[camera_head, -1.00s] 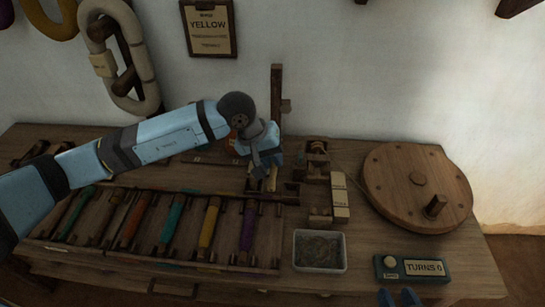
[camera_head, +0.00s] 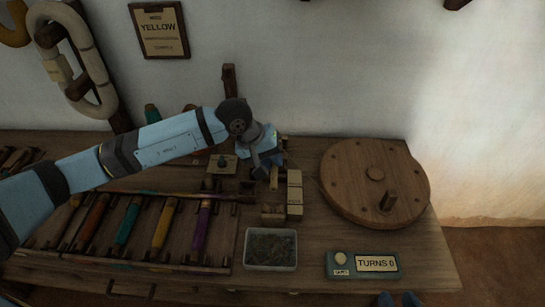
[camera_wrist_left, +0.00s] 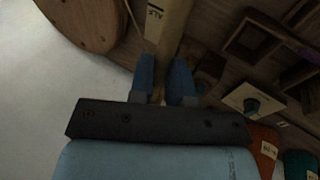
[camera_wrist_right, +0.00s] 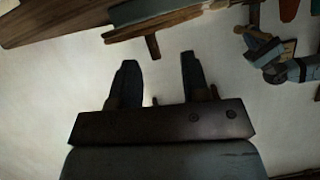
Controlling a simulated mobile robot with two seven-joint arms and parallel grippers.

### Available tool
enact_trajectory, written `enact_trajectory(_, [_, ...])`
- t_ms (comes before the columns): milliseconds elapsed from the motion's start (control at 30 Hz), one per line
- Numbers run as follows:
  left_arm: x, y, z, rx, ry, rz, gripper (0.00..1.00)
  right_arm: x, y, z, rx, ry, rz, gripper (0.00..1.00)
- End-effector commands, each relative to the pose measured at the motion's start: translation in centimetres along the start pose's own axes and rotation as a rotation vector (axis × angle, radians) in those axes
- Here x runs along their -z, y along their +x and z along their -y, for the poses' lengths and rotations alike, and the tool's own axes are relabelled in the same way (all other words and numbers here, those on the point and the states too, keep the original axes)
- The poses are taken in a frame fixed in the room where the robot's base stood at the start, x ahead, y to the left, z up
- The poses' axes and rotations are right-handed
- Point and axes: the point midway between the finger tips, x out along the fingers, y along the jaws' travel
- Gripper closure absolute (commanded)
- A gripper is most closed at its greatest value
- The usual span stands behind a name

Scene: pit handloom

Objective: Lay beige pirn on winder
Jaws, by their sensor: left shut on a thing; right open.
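In the left wrist view the pirn (camera_wrist_left: 172,32) runs away from between the fingertips (camera_wrist_left: 163,68). The winder's far part is hidden behind the gripper. I cannot tell whether the pirn touches the winder. My right gripper (camera_head: 397,299) only shows its fingertips at the bottom edge; in the right wrist view it (camera_wrist_right: 157,70) is open and empty.
A tray (camera_head: 270,267) and a counter reading TURNS 0 (camera_head: 376,264) are in front. A rack of coloured pirns (camera_head: 163,225) lies left.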

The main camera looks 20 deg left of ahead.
Motion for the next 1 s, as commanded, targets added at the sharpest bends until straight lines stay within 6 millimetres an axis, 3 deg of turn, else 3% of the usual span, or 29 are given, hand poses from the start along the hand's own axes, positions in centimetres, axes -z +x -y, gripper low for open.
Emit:
enact_trajectory(500, [-0.5, 4.6, 2.5, 0.000, 0.000, 0.000, 1.00, 4.1, 0.5, 1.7, 0.062, 0.015, -0.198, 0.57])
enact_trajectory(1000, [-0.7, 6.8, 3.7, 0.000, 0.001, 0.000, 1.00, 8.4, -0.3, 3.8, 0.147, 0.044, -0.428, 0.57])
